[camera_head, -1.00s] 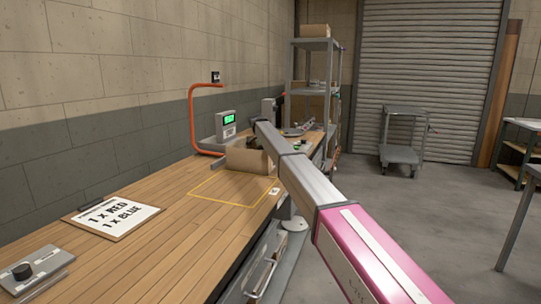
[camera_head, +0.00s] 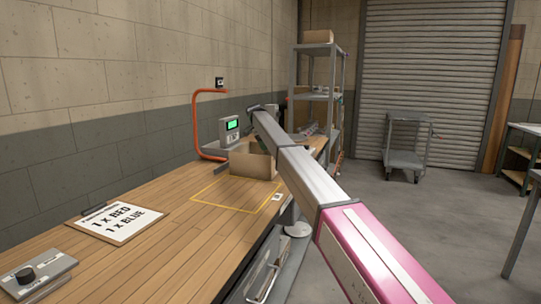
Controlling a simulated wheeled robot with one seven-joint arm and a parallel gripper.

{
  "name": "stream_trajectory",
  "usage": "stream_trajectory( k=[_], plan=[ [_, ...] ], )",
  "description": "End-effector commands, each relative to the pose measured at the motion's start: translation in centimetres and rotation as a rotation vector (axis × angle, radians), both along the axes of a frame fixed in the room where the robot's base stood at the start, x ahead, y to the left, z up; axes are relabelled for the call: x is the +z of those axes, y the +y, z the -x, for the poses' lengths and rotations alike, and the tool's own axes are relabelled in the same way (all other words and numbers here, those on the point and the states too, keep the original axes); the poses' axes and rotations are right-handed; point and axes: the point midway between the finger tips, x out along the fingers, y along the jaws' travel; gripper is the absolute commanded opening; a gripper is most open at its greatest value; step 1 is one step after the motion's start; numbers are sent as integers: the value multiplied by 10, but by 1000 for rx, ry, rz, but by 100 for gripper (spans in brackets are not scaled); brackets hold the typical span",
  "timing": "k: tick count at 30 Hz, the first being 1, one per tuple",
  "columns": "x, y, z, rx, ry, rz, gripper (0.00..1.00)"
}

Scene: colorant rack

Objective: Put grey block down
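I cannot make out a grey block in the head view. My arm reaches from the lower right to the middle of the picture, over the right edge of the wooden workbench (camera_head: 150,250). Its far end stands above an open cardboard box (camera_head: 250,163). My gripper does not show; it is beyond or behind the arm. Whether it holds anything is hidden. A yellow outlined rectangle on the bench, in front of the box, is empty.
A clipboard (camera_head: 117,222) reads "1 x RED, 1 x BLUE". A knob box (camera_head: 38,272) is at the near left. A scale display (camera_head: 232,125) and an orange bent tube (camera_head: 196,120) stand behind. A shelf rack (camera_head: 315,97) and a cart (camera_head: 407,158) are farther back.

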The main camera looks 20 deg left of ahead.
Motion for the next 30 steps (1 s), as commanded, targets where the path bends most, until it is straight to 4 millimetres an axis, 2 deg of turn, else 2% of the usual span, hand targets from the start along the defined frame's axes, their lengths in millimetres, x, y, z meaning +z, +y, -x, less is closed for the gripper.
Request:
stream_trajectory(
  k=[3,9,30],
  plan=[
    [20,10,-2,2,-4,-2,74],
    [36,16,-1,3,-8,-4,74],
    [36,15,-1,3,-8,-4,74]
  ],
)
